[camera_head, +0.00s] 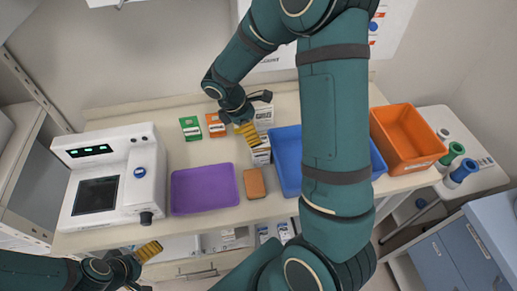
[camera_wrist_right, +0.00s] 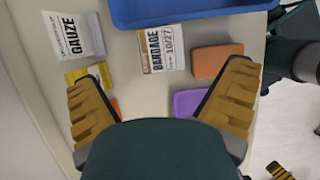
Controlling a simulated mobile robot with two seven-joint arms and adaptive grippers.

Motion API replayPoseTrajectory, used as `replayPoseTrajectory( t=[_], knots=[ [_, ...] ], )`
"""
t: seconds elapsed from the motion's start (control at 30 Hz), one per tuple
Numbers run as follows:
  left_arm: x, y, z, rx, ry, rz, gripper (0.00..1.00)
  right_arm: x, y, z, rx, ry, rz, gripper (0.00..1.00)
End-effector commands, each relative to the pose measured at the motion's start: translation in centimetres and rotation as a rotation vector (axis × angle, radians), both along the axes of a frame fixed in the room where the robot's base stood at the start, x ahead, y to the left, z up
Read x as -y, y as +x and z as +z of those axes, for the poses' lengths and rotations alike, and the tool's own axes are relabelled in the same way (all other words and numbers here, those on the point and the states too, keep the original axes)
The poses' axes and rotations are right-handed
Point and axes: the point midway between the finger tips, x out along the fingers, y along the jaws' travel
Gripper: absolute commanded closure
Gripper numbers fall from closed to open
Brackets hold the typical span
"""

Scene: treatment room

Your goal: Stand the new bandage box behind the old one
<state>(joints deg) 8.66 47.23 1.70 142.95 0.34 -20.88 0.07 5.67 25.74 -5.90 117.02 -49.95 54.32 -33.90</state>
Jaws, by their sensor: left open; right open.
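A white bandage box (camera_head: 261,156) stands on the counter just left of the blue tray. In the right wrist view its label reads BANDAGE 10/27 (camera_wrist_right: 163,50). I cannot tell a second bandage box apart from it. A white gauze box (camera_wrist_right: 75,36) is further back, also seen in the head view (camera_head: 264,113). My right gripper (camera_head: 254,113) is open and empty, above the back of the counter near the gauze box; its fingers flank the right wrist view (camera_wrist_right: 162,105). My left gripper (camera_head: 148,254) is open and empty at the front left, apart from the boxes.
A blue tray (camera_head: 278,150), a purple tray (camera_head: 205,190) and a brown block (camera_head: 255,184) surround the bandage box. Green (camera_head: 190,127) and orange (camera_head: 215,124) boxes stand behind. A white machine (camera_head: 110,175) is left; an orange bin (camera_head: 405,138) is right.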

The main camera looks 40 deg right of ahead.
Motion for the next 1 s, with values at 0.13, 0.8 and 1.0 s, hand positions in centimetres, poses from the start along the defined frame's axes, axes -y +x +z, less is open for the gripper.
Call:
replayPoseTrajectory(
  t=[0.13, 0.8, 1.0],
  knots=[
    [0.0, 0.0, -0.3, 0.000, 0.001, 0.000, 0.04, 0.8, -0.5, -2.5, -0.002, 0.000, 0.000, 0.01],
    [0.0, 0.1, -0.7, 0.001, 0.001, 0.000, 0.04, 2.5, -1.7, -8.6, -0.001, 0.000, 0.000, 0.01],
    [0.0, 0.1, -0.7, 0.001, 0.001, 0.000, 0.04, 2.6, -1.7, -8.7, 0.000, 0.001, 0.000, 0.01]
  ],
)
